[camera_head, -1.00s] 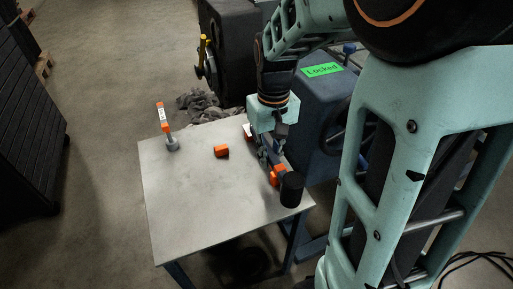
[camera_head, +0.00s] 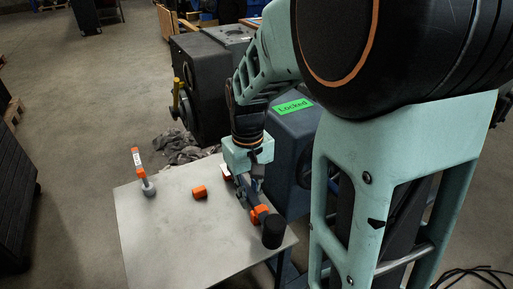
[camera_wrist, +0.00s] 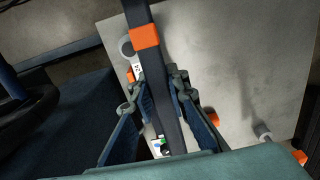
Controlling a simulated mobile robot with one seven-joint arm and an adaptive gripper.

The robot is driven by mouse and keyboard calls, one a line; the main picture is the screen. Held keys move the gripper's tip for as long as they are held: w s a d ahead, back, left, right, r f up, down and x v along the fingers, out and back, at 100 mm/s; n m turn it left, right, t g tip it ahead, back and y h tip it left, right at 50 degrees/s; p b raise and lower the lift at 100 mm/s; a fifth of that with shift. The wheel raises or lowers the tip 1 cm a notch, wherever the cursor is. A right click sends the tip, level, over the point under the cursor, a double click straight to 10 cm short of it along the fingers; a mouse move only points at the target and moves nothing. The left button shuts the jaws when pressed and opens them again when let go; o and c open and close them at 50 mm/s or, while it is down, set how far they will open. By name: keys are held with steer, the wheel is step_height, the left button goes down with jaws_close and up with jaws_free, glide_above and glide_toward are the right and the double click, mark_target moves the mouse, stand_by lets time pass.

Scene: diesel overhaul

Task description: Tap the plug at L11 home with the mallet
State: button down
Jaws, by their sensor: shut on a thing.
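My gripper (camera_head: 250,188) is shut on the dark handle of a mallet, seen over the right side of the metal table. The mallet has a black head (camera_head: 272,233) and an orange band (camera_head: 259,214). In the wrist view my gripper (camera_wrist: 156,90) has its fingers on both sides of the handle, and the mallet's orange band (camera_wrist: 145,35) shows beyond them; the head is out of that view. I cannot tell whether the mallet touches the table. I cannot make out the plug or a mark L11 in either view.
On the grey table (camera_head: 165,235) stand an orange-and-white tagged piece (camera_head: 138,162) and an orange block (camera_head: 200,191). Behind are a blue housing with a green "Locked" sign (camera_head: 293,106), a dark engine block (camera_head: 205,75) and grey rags (camera_head: 180,148). The table's front left is clear.

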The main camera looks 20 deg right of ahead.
mark_target(247, 185)
steer(key=p, duration=0.2)
steer(key=w+r+p, duration=0.1)
steer(key=p, duration=0.2)
steer(key=shift+a+r, duration=0.1)
steer(key=shift+r, duration=0.15)
steer(key=p, duration=0.4)
steer(key=w+m+p, duration=0.1)
steer(key=p, duration=0.3)
steer(key=shift+w+r, duration=0.15)
steer(key=shift+r, duration=0.15)
steer(key=shift+p, duration=0.9)
steer(key=shift+r+p, duration=0.15)
steer(key=shift+p, duration=0.9)
steer(key=p, duration=0.3)
steer(key=shift+r+m+p, duration=0.1)
steer(key=shift+m+p, duration=0.2)
steer(key=shift+p, duration=0.05)
steer(key=shift+s+p, duration=0.2)
steer(key=shift+p, duration=0.65)
steer(key=shift+s+p, duration=0.2)
steer(key=shift+p, duration=0.75)
steer(key=shift+s+f+p, duration=0.1)
steer(key=shift+f+p, duration=0.15)
steer(key=shift+p, duration=0.1)
